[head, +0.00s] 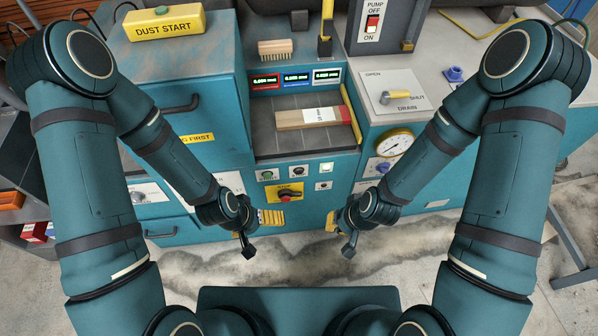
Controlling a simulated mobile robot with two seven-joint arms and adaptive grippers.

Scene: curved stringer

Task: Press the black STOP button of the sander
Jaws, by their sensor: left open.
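The sander's front panel (318,186) is in the middle of the head view. A small black button (298,171) sits in its upper row, right of a green button (268,174); their labels are too small to read. Below them is a red mushroom button (287,195) on a yellow plate marked STOP. My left gripper (259,234) is open and empty, below and left of these buttons, apart from them. My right gripper (341,236) looks open and empty, below and right of the panel buttons.
A wooden piece (305,118) with a white label lies on the sander bed below several lit displays. A brush (275,48) lies behind. A drain lever plate (394,93) and gauge (395,146) are at right. A drawer cabinet (185,100) stands left.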

